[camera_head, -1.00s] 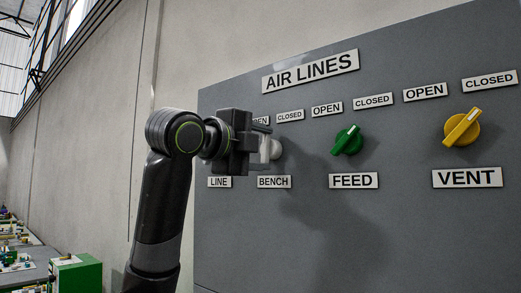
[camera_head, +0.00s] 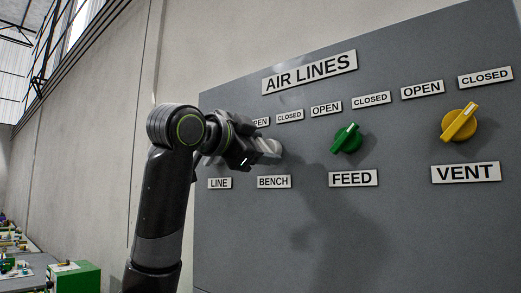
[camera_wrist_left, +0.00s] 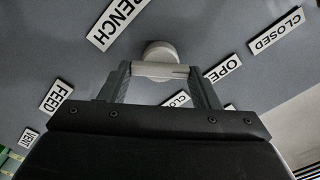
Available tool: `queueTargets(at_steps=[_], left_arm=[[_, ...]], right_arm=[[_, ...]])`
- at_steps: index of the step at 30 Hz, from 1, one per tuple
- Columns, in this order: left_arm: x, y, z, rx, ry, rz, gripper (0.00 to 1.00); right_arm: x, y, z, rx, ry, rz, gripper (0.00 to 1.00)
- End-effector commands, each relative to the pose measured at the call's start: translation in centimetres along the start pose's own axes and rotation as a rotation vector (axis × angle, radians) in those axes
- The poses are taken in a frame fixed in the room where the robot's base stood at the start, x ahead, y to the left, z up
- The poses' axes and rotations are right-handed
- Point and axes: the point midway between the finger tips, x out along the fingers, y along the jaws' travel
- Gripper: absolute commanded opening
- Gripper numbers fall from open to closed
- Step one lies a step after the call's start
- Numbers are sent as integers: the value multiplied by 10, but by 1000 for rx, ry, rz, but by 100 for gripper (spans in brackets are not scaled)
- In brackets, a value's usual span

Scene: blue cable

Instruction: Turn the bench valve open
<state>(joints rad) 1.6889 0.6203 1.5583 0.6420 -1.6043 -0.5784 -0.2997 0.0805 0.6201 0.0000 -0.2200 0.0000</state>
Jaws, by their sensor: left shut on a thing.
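The bench valve is a light grey knob (camera_head: 269,147) above the BENCH plate (camera_head: 274,182) on the grey AIR LINES panel. My left gripper (camera_head: 256,152) reaches it from the left, tilted. In the left wrist view, the two fingers of my left gripper (camera_wrist_left: 160,73) are closed on either side of the knob's bar handle (camera_wrist_left: 158,70), with its round base (camera_wrist_left: 158,50) against the panel. One end of the handle lies towards an OPEN plate (camera_wrist_left: 222,68). A plate below the handle is partly hidden by a finger. My right gripper is not in view.
The green FEED knob (camera_head: 347,138) and yellow VENT knob (camera_head: 459,122) stand out to the right. The LINE plate (camera_head: 220,183) is to the left; the area above it is hidden by my arm. Clutter on benches sits low at the left.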

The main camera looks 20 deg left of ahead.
Motion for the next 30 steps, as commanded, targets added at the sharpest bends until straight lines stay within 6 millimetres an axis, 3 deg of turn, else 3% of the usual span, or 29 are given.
queueTargets(at_steps=[21,22,26,30], left_arm=[[1,2,2,-76,-4,7,34],[1,2,2,-76,-4,8,59],[1,2,1,-75,-3,6,76],[1,1,1,-74,-2,4,78]], right_arm=[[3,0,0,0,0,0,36],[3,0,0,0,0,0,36],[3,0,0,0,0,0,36],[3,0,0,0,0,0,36]])
